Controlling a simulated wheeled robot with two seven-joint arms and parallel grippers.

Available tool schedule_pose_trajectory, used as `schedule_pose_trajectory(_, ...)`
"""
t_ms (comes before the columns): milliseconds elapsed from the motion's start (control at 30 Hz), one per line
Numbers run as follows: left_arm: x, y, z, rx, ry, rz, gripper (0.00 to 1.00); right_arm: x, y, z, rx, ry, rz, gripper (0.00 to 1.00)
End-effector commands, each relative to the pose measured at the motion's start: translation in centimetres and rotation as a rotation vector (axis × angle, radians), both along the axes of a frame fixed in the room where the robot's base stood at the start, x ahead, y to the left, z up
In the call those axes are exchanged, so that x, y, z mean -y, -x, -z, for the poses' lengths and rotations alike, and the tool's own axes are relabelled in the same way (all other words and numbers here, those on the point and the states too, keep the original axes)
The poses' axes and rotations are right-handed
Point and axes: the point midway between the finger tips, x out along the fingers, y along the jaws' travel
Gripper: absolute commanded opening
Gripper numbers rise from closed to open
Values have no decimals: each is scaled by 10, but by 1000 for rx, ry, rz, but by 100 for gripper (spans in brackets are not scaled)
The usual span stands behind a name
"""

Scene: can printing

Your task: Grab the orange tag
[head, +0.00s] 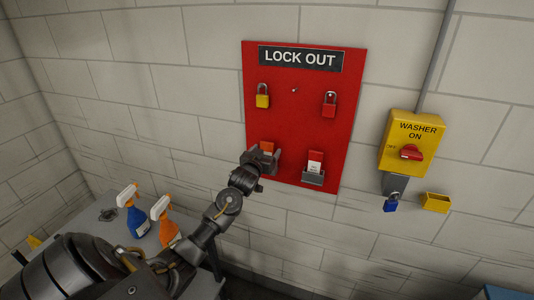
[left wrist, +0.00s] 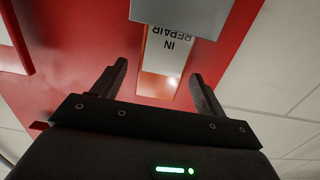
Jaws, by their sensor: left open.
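The orange tag (head: 267,147) shows at the lower left of the red lockout board, partly hidden by my left gripper (head: 264,160). In the left wrist view the tag (left wrist: 160,84) has an orange end and a white part with upside-down "IN REPAIR" lettering. Its other end is hidden by a grey holder (left wrist: 182,14). My left gripper is open, with its two fingers on either side of the tag in the picture. I cannot tell whether the fingers touch it. My right gripper is in neither view.
The red board (head: 295,130) holds a yellow padlock (head: 262,101), a red padlock (head: 329,110) and a red-and-white tag (head: 314,162) in a grey holder. A yellow washer switch (head: 408,135) is to the right. Spray bottles (head: 134,218) stand on a surface at lower left.

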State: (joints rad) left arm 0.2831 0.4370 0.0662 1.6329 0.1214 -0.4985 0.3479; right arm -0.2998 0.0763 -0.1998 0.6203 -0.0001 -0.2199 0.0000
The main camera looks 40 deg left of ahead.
Motion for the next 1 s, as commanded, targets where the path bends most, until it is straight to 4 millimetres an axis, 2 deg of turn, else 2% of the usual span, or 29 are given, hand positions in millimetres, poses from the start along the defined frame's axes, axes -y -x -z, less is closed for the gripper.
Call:
schedule_pose_trajectory(133,-5,-13,-1,1,1,0,73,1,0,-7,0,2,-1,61)
schedule_pose_trajectory(433,-5,-16,1,2,-1,0,71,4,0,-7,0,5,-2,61)
schedule_pose_trajectory(800,-5,-15,0,2,-1,0,25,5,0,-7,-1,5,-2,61)
schedule_pose_trajectory(1000,-5,-15,0,2,-1,0,25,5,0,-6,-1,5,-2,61)
